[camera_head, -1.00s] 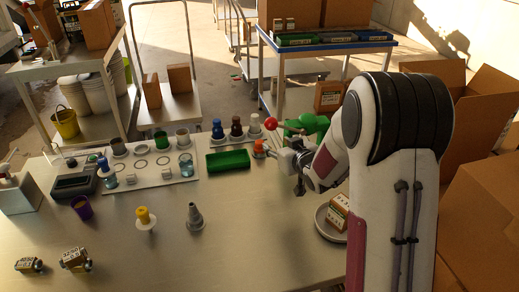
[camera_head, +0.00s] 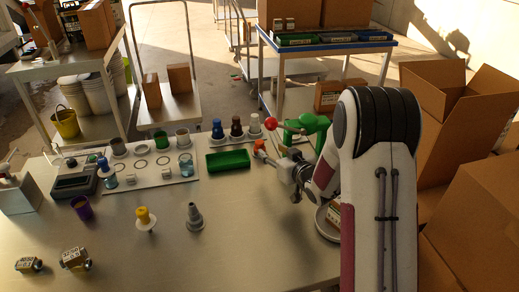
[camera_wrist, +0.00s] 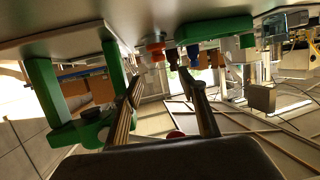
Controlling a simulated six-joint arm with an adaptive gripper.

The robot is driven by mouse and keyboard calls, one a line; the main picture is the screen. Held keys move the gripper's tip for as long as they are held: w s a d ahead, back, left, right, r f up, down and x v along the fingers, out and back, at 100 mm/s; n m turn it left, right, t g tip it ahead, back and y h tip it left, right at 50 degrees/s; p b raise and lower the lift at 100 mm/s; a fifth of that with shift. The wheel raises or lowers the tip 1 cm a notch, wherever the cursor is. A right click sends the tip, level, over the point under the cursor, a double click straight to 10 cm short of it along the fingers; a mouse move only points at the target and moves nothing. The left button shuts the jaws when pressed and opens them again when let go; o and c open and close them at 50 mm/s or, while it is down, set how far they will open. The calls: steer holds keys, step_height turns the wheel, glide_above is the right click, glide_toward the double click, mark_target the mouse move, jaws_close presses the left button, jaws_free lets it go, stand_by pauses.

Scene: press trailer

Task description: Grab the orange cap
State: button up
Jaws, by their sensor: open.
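The orange cap (camera_head: 259,145) stands toward the back of the metal table, right of the green tray (camera_head: 228,160). In the wrist view the orange cap (camera_wrist: 155,47) shows beyond the fingertips, nearer the left finger. My gripper (camera_head: 270,157) is beside the cap on its right, close to it in the head view. In the wrist view my gripper (camera_wrist: 163,80) has its two fingers apart with nothing between them. Part of the cap's lower body is hidden by the gripper in the head view, and contact cannot be told.
A green press-like device (camera_head: 306,123) with a red ball (camera_head: 271,122) stands just behind my gripper. Blue, brown and white-topped bottles (camera_head: 236,128) stand behind the cap. The table's front middle is clear.

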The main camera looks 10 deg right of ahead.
mark_target(260, 142)
steer(key=shift+x, duration=3.35)
steer(key=shift+f, duration=0.1)
steer(key=shift+x, duration=2.55)
steer(key=shift+d, duration=0.15)
jaws_close()
